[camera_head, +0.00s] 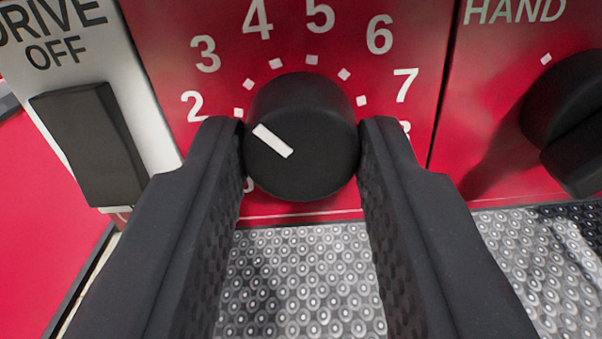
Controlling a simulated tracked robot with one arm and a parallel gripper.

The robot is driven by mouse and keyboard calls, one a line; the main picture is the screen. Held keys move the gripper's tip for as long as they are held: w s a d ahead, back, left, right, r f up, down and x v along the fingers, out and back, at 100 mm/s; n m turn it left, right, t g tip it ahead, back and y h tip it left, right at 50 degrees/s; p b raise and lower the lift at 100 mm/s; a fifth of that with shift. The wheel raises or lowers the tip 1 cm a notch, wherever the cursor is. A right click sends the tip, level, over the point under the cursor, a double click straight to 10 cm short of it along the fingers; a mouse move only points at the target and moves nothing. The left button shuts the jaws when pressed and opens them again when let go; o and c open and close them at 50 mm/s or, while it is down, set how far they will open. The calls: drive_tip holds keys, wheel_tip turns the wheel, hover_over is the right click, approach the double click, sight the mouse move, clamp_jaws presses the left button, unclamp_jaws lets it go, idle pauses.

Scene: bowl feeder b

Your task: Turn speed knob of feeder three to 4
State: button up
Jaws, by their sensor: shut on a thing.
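The black round speed knob (302,150) sits on a red panel, inside a ring of white marks and numbers. The 2, 3, 4, 5, 6 and 7 are readable. The knob's white pointer line slants up and to the left, toward the 2 and 3 side and short of the 4 (258,19). The slanted view leaves its exact mark uncertain. My gripper (302,150) is shut on the knob, one finger on its left side and one on its right. The fingers hide part of the 8 and the lower dial numbers. No feeder number is visible.
A black switch (89,145) on a white plate marked DRIVE OFF stands to the left. Another black knob (567,120), under the word HAND, is at the right. A dimpled metal surface (301,285) lies below the panel.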

drive_tip(key=shift+f, duration=0.15)
drive_tip(key=o, duration=1)
drive_tip(key=shift+w, duration=0.1)
drive_tip(key=shift+s+a+b, duration=0.2)
drive_tip(key=shift+s+b, duration=1.9)
drive_tip(key=shift+s, duration=4.8)
